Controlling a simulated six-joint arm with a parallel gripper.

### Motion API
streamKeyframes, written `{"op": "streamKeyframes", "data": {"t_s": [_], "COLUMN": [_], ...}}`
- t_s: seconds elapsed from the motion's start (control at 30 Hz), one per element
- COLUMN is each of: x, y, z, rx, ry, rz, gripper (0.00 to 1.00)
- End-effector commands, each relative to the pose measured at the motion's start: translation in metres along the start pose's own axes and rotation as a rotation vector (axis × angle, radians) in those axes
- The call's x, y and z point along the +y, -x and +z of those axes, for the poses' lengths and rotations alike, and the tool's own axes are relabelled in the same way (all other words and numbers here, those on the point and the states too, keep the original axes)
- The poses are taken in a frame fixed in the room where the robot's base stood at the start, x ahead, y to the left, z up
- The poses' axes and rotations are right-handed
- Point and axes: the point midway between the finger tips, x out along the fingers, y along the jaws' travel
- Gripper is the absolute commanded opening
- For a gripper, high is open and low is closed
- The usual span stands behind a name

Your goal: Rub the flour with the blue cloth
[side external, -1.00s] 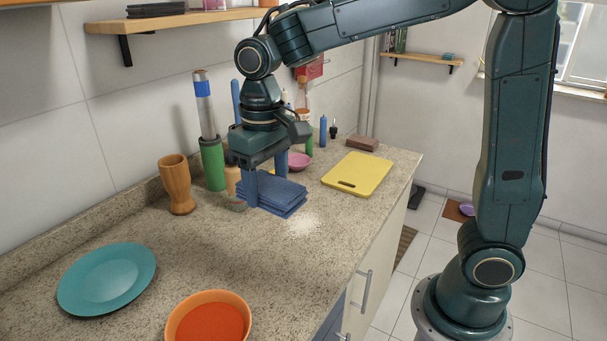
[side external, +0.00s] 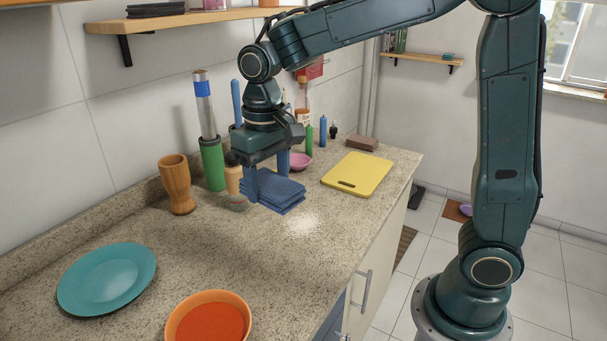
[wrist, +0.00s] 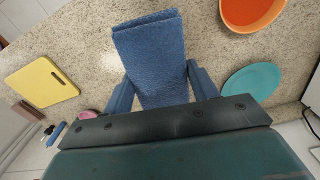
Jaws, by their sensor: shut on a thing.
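The folded blue cloth (side external: 274,193) is in my gripper (side external: 268,178), at the middle of the counter in the side view. One finger is on each side of it. In the wrist view the cloth (wrist: 152,60) sticks out past the fingers of my gripper (wrist: 161,88), which press on its two edges. The cloth seems slightly above the counter, but the gap is hard to judge. The flour (side external: 303,223) is a pale patch on the counter, just right of and in front of the cloth. I cannot make out the flour in the wrist view.
A yellow cutting board (side external: 358,174) lies to the right on the speckled counter (side external: 215,255). A teal plate (side external: 107,277) and an orange bowl (side external: 210,318) are near the front. A wooden cup (side external: 177,184), a green holder (side external: 212,164) and a pink bowl (side external: 300,161) stand by the wall.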

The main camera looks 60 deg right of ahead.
Motion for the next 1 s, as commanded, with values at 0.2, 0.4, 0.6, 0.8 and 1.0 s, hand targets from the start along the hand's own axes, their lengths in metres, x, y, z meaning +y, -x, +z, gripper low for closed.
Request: {"op": "streamKeyframes", "data": {"t_s": [0.2, 0.4, 0.6, 0.8, 1.0], "x": [0.042, 0.092, 0.145, 0.190, 0.212], "y": [-0.022, -0.048, -0.074, -0.096, -0.106], "z": [-0.029, -0.052, -0.067, -0.072, -0.073], "rx": [-0.002, -0.003, -0.002, -0.002, 0.000], "ry": [-0.158, -0.326, -0.491, -0.621, -0.687], "rz": [0.001, 0.001, 0.000, 0.000, 0.000], "gripper": [0.40, 0.40, 0.40, 0.40, 0.40]}}
